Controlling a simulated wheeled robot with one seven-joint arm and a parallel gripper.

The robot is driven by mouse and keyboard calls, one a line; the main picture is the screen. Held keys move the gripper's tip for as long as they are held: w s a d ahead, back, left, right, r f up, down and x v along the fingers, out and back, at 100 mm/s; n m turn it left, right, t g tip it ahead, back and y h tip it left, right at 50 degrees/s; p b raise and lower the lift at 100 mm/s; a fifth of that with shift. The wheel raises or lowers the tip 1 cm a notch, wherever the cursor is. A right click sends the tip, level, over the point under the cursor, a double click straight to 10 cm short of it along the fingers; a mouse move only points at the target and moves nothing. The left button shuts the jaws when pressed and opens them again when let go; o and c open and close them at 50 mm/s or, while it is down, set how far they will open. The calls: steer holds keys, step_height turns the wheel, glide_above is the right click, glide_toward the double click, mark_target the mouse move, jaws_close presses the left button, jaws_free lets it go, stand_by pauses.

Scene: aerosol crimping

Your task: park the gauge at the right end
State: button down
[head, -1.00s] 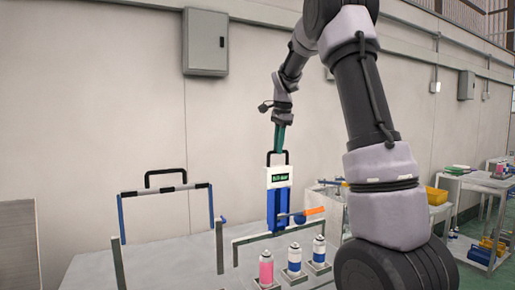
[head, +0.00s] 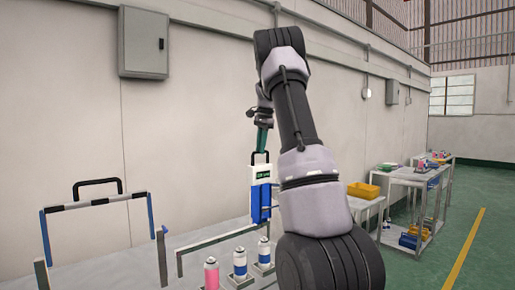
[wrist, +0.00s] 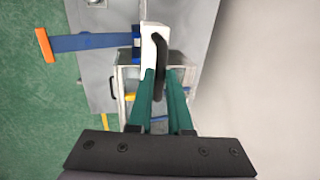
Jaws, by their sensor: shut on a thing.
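The gauge is a white and blue upright device (head: 260,189) with a small green display and a black loop handle on top. My gripper (head: 262,148) has green fingers and is shut on that handle. In the wrist view the white gauge body (wrist: 151,36) hangs beyond my gripper (wrist: 161,73), with the black handle between the fingertips. A blue bar with an orange end (wrist: 85,42) sticks out to the left of it there. In the head view my arm hides that bar. I cannot tell whether the gauge's foot touches the bench.
Three cans stand in front of a low rail (head: 205,243): one pink (head: 211,273), two white and blue (head: 240,263). A frame with a striped bar and black handle (head: 98,202) stands left. Carts (head: 410,178) and a yellow bin (head: 363,190) are to the right. The wall is close behind.

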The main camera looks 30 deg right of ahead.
steer(key=shift+d+r, duration=0.1)
steer(key=shift+d, duration=0.15)
steer(key=c, duration=0.8)
jaws_free()
steer(key=shift+d, duration=0.1)
steer(key=shift+c, duration=0.2)
step_height(320, 180, up, 10)
steer(key=s, duration=0.2)
steer(key=shift+r, duration=0.25)
steer(key=shift+d, duration=0.1)
